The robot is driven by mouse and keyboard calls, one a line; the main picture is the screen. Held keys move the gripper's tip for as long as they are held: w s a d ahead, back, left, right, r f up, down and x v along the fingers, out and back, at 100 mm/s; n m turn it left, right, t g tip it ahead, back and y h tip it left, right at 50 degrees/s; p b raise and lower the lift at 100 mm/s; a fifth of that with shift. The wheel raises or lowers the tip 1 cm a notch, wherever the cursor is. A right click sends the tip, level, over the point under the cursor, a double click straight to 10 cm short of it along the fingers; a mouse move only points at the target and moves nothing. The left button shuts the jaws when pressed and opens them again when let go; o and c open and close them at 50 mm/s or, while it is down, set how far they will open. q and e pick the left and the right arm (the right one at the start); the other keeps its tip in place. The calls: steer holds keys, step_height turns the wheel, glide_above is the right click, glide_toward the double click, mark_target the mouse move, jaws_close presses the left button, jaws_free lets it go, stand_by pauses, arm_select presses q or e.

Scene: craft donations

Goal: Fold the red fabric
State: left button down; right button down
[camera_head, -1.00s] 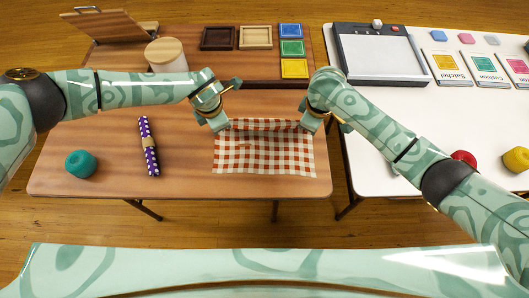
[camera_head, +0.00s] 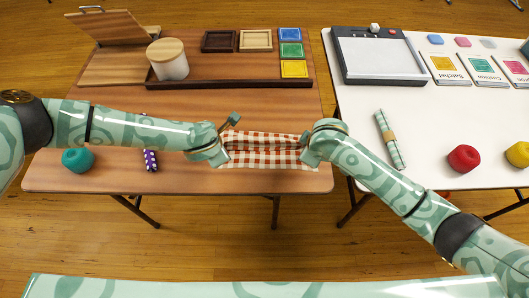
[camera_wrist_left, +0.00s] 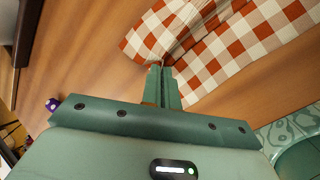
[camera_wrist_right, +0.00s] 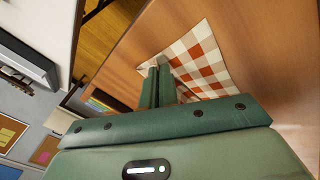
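The red-and-white checkered fabric (camera_head: 268,158) lies near the front edge of the wooden table, with a raised, bunched fold along its far side. My left gripper (camera_head: 220,160) is at its left side, fingers closed on the cloth. The left wrist view shows the fabric (camera_wrist_left: 235,45) gathered into creases at the fingertips (camera_wrist_left: 160,72). My right gripper (camera_head: 308,160) is at its right side. In the right wrist view its closed fingertips (camera_wrist_right: 158,70) pinch the edge of the fabric (camera_wrist_right: 200,60). The grippers hide both side edges of the fabric in the head view.
A teal ball-like item (camera_head: 77,160) and a purple dotted roll (camera_head: 150,160), partly hidden by my left arm, lie left. The white table (camera_head: 430,120) at right holds a green roll (camera_head: 390,140) and red yarn (camera_head: 464,158).

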arm_select(q)
steer(key=shift+s+a, duration=0.15)
steer(key=shift+a, duration=0.1)
arm_select(e)
steer(key=shift+s+d+r, duration=0.1)
steer(key=shift+d, duration=0.15)
arm_select(q)
steer(key=c, duration=1.7)
jaws_free()
steer(key=shift+c, duration=0.2)
arm_select(e)
steer(key=c, duration=1.7)
jaws_free()
steer(key=shift+c, duration=0.2)
arm_select(q)
steer(key=o, duration=0.4)
steer(key=shift+d, duration=0.1)
arm_select(e)
steer(key=o, duration=0.4)
steer(key=shift+a, duration=0.1)
arm_select(q)
steer(key=shift+s, duration=0.1)
arm_select(e)
steer(key=shift+s, duration=0.1)
arm_select(q)
steer(key=shift+d, duration=0.1)
arm_select(e)
steer(key=shift+a, duration=0.1)
